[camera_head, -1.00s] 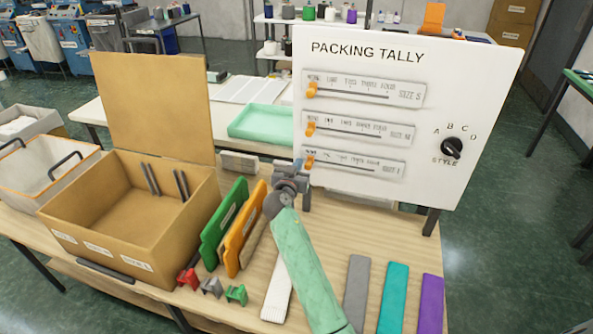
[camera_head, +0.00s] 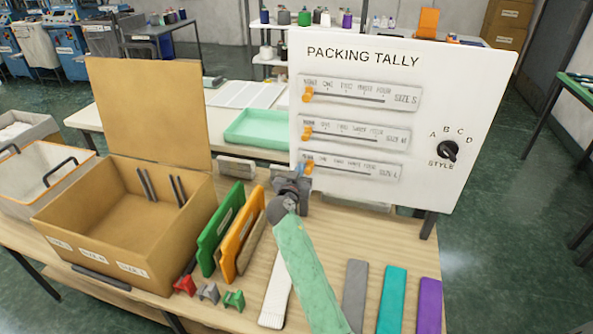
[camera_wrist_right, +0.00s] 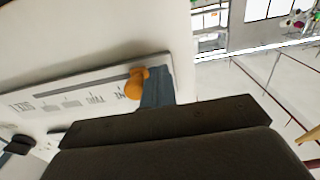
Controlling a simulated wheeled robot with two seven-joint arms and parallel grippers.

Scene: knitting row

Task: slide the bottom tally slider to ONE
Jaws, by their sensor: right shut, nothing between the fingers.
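The white packing tally board (camera_head: 470,90) stands at the back of the table, with three slider strips. The bottom slider strip (camera_head: 388,172), marked SIZE L, has its orange knob (camera_head: 309,167) at the left end, by NONE. My right gripper (camera_head: 302,171) is shut and empty, just left of this knob. In the right wrist view, which shows the board turned over, the orange knob (camera_wrist_right: 136,84) is right beside the blue-grey fingertips (camera_wrist_right: 157,86). They look touching or nearly so. My left gripper is not in view.
The upper slider knobs (camera_head: 307,95) and (camera_head: 307,134) also sit at the left. A style dial (camera_head: 448,151) is on the right. An open cardboard box (camera_head: 75,215), green folder (camera_head: 219,230), orange folder (camera_head: 243,235) and coloured strips (camera_head: 391,300) occupy the table.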

